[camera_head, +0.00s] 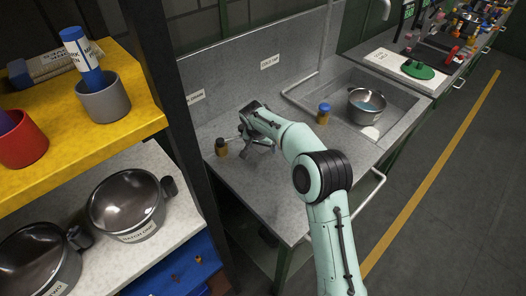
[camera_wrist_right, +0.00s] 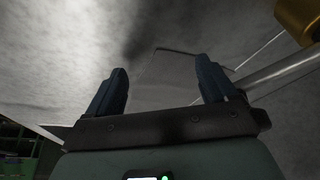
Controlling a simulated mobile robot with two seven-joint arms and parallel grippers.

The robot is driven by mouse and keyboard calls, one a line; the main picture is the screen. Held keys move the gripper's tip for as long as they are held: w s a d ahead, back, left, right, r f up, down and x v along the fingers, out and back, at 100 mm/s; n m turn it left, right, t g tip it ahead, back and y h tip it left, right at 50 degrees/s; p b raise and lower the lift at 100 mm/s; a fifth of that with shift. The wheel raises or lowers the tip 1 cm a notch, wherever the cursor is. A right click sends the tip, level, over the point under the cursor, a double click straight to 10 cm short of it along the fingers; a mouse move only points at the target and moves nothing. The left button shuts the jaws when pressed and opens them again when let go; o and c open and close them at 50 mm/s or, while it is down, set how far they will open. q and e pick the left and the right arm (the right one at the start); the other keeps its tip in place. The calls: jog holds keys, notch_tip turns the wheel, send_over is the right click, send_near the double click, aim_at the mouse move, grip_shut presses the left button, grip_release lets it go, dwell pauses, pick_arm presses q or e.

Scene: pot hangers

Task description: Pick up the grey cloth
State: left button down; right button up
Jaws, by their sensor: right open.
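My right gripper (camera_head: 246,140) is low over the grey worktop (camera_head: 262,183) in the head view, with its arm reaching in from the bottom. In the right wrist view the two dark fingers of my right gripper (camera_wrist_right: 163,85) stand wide apart. Between and beyond them lies a flat grey patch with a thin dark edge, which looks like the grey cloth (camera_wrist_right: 178,68). It blends with the worktop, and I cannot tell whether the fingers touch it. In the head view I cannot make the cloth out clearly near the gripper. My left gripper is not in view.
A small amber jar (camera_head: 221,148) stands just left of the gripper. A blue-capped jar (camera_head: 323,114) stands by the sink (camera_head: 396,128), which holds a steel pot (camera_head: 366,106). The front worktop is clear.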

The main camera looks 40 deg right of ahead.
jog(key=shift+w+d+f, duration=0.15)
jog(key=shift+d+f, duration=0.05)
jog(key=shift+f, duration=0.3)
grip_shut()
dwell(0.4)
